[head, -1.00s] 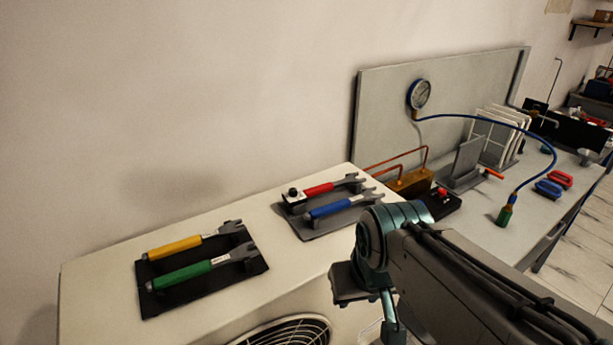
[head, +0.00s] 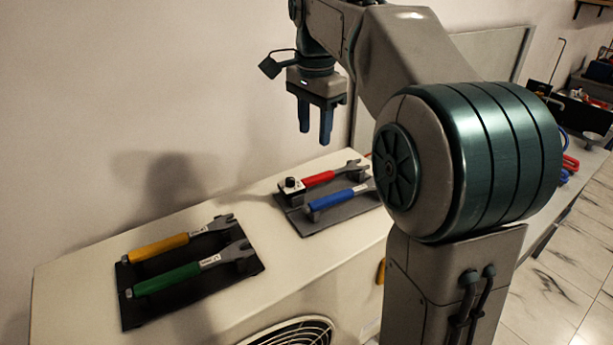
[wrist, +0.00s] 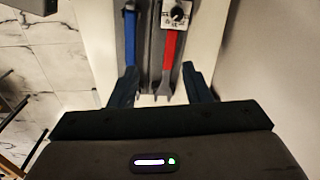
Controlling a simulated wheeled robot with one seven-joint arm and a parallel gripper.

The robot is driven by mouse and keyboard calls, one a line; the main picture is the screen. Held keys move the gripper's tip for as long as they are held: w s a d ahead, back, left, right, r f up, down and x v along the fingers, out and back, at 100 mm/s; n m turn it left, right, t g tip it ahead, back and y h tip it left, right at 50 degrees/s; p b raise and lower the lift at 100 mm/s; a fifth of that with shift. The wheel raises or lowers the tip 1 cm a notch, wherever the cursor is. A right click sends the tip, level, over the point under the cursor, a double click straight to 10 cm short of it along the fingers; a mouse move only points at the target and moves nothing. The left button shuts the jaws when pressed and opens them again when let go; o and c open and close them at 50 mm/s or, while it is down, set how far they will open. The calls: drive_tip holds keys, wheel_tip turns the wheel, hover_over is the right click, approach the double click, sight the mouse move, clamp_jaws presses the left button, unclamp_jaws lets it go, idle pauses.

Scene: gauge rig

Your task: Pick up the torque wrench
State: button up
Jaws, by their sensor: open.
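Several wrenches lie on the white unit in the head view. A yellow-handled wrench (head: 160,247) and a green-handled wrench (head: 168,279) rest on the left. A red-handled wrench (head: 319,179), with a white block and black knob by its handle end, and a blue-handled wrench (head: 335,198) rest on the right. I cannot tell for certain which is the torque wrench. My gripper (head: 315,135) is open, empty and pointing down, well above the right pair. In the wrist view the red wrench (wrist: 169,62) shows between my fingers (wrist: 160,88), the blue wrench (wrist: 130,38) beside the left finger.
A black mat (head: 133,316) holds the left pair, a grey mat (head: 322,225) the right pair. The white unit's top (head: 75,275) is otherwise mostly clear. A wall stands close behind. My arm hides most of the bench and backboard on the right.

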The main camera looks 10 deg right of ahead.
drive_tip(key=w+m, duration=0.2)
drive_tip(key=w, duration=0.1)
drive_tip(key=b, duration=0.1)
hover_over(313, 177)
drive_tip(key=f, duration=0.8)
drive_tip(key=shift+s+a, duration=0.1)
drive_tip(key=shift+a, duration=0.15)
drive_tip(key=shift+d+f+p, duration=0.2)
drive_tip(key=shift+f+p, duration=0.1)
drive_tip(key=shift+f, duration=2.25)
clamp_jaws()
